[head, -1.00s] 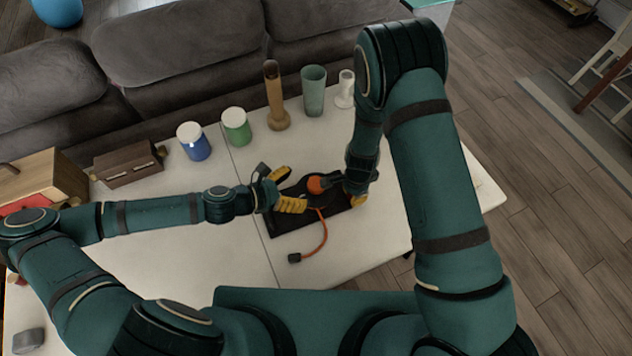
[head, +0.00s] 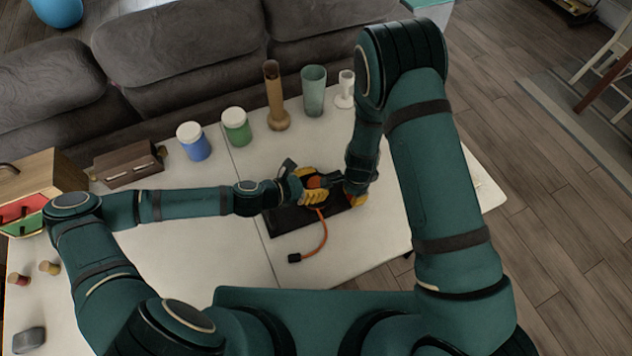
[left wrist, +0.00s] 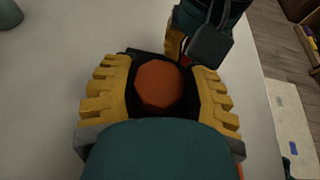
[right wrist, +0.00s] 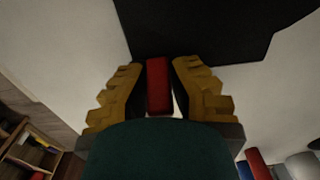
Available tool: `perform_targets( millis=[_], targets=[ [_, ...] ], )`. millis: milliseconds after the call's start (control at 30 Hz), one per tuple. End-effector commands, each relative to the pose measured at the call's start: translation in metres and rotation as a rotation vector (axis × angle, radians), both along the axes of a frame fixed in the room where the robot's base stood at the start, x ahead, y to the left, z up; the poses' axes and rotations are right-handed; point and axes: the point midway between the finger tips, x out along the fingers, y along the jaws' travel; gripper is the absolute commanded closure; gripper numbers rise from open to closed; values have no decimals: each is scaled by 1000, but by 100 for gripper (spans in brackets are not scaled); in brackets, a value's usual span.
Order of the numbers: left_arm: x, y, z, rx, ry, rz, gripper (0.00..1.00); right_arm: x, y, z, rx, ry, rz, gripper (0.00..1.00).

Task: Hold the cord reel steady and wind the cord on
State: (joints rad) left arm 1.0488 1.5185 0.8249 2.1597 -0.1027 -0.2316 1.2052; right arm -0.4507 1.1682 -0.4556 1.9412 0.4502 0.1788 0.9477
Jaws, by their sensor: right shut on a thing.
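The cord reel has a dark flat base (head: 285,222) on the white table and an orange round hub (left wrist: 160,86). An orange cord (head: 323,238) curves from it toward the front and ends in a black plug (head: 294,258) on the table. My left gripper (head: 316,188) is open, its yellow fingers on either side of the orange hub with narrow dark gaps between. My right gripper (head: 355,192) is at the right end of the reel, shut on a red grip (right wrist: 159,85) by the dark base. The fingers partly hide the hub in the head view.
Behind the reel stand a blue jar (head: 194,142), a green jar (head: 236,127), a brown bottle (head: 276,100), a teal cup (head: 313,92) and a white goblet (head: 345,90). A brown box (head: 128,166) and a wooden cabinet (head: 40,178) are at left.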

Motion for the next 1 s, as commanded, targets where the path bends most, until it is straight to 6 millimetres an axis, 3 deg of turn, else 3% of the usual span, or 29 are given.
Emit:
perform_targets(
  millis=[467,1000],
  targets=[
    [0,0,-1,5,-1,-87,89,0,0,0,0,0,0,100],
    [1,0,-2,9,0,-550,88,0,0,0,0,0,0,100]
  ],
)
